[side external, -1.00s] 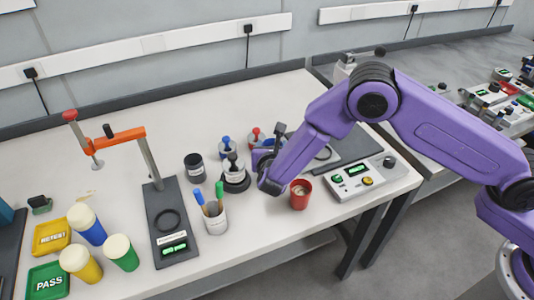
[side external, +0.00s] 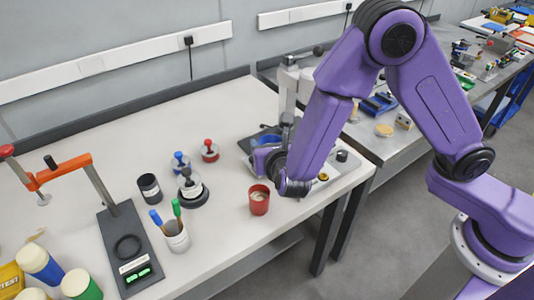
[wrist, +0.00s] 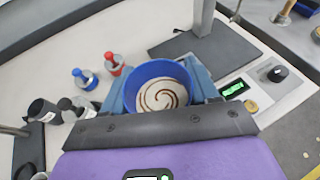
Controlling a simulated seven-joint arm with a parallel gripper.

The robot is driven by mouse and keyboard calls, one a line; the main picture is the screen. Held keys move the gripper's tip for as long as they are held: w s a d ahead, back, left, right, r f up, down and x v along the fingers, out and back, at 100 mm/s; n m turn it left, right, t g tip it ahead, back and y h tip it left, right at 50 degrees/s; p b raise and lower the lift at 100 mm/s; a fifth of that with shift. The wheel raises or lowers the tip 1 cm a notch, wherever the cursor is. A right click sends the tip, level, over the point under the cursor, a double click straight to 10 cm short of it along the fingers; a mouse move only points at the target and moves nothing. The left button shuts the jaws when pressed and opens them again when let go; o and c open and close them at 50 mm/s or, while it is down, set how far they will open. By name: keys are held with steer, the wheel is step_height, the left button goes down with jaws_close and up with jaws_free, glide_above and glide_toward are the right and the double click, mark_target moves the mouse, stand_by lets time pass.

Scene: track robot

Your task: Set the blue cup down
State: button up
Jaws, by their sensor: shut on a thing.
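The blue cup (wrist: 135,82) is between the fingers of my gripper (wrist: 160,92) in the wrist view. It looks upright and holds a cream drink with a brown swirl. My gripper is shut on it. In the side view, my gripper (side external: 262,158) is near the right end of the white table, and part of the cup's blue rim (side external: 264,139) shows behind it. The cup's underside is hidden, so I cannot tell its height above the table.
A red cup (side external: 259,203) stands in front of my gripper. A dark plate (wrist: 212,50) with a grey post lies beyond the cup, and an instrument box with a green display (wrist: 234,88) is to its right. Blue-topped (wrist: 83,78) and red-topped (wrist: 114,63) items stand left.

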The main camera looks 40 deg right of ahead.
steer(key=s+d+r+n+t+y, duration=0.15)
steer(key=d+n+y, duration=0.35)
steer(key=d, duration=0.7)
steer(key=shift+g, duration=0.25)
steer(key=w+a+f, duration=0.1)
steer(key=w+f, duration=0.2)
steer(key=w, duration=0.1)
steer(key=w+a+f, duration=0.1)
steer(key=w+f, duration=0.2)
steer(key=w, duration=0.1)
steer(key=w+f, duration=0.2)
steer(key=w, duration=0.2)
steer(key=shift+w+a+f, duration=0.35)
steer(key=shift+a+f, duration=0.05)
steer(key=shift+w+f, duration=0.2)
steer(key=shift+f, duration=1.6)
steer(key=shift+f, duration=0.1)
steer(key=o, duration=1.1)
steer(key=shift+o, duration=0.2)
